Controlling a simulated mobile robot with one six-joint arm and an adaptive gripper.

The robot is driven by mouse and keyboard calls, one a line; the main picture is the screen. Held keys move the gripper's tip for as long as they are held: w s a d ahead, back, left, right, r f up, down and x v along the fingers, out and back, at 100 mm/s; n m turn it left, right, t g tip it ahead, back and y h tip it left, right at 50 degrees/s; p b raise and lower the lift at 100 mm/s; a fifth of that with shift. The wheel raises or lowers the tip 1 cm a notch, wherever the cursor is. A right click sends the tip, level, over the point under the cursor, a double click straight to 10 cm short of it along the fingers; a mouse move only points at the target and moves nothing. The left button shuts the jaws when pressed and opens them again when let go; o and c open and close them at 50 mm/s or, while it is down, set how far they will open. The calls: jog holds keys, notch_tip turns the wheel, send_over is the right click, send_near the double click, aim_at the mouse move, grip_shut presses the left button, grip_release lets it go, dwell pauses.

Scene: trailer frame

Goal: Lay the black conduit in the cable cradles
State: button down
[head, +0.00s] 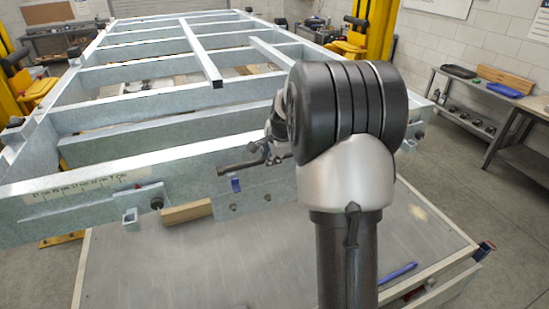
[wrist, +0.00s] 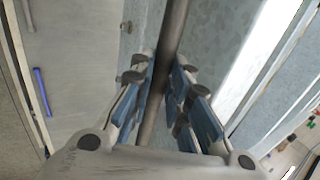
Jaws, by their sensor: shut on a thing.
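The black conduit (wrist: 176,28) runs between the blue-padded fingers of my gripper (wrist: 162,78) in the wrist view, and my gripper is shut on it. In the head view the conduit (head: 235,168) shows as a short dark length in front of the trailer frame's near beam. My gripper (head: 266,152) is partly hidden there behind my arm. A small open grey bracket, apparently a cable cradle (head: 131,216), is on the near beam at left, apart from the conduit. Other cradles are hidden or cannot be made out.
The grey trailer frame (head: 120,168) spans the back. A wooden block (head: 187,212) sits by the near beam. A blue rod-like item (head: 398,275) lies on the low table (head: 200,270), whose middle is clear. A bench (head: 490,95) stands at right.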

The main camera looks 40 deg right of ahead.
jog(key=shift+w+f, duration=0.25)
jog(key=shift+w, duration=0.2)
jog(key=shift+f+b, duration=1.6)
jog(key=shift+f, duration=0.45)
jog(key=c, duration=1.4)
grip_release()
jog(key=shift+c, duration=0.2)
jog(key=shift+d, duration=0.1)
jog(key=shift+r, duration=0.1)
jog(key=v, duration=1.2)
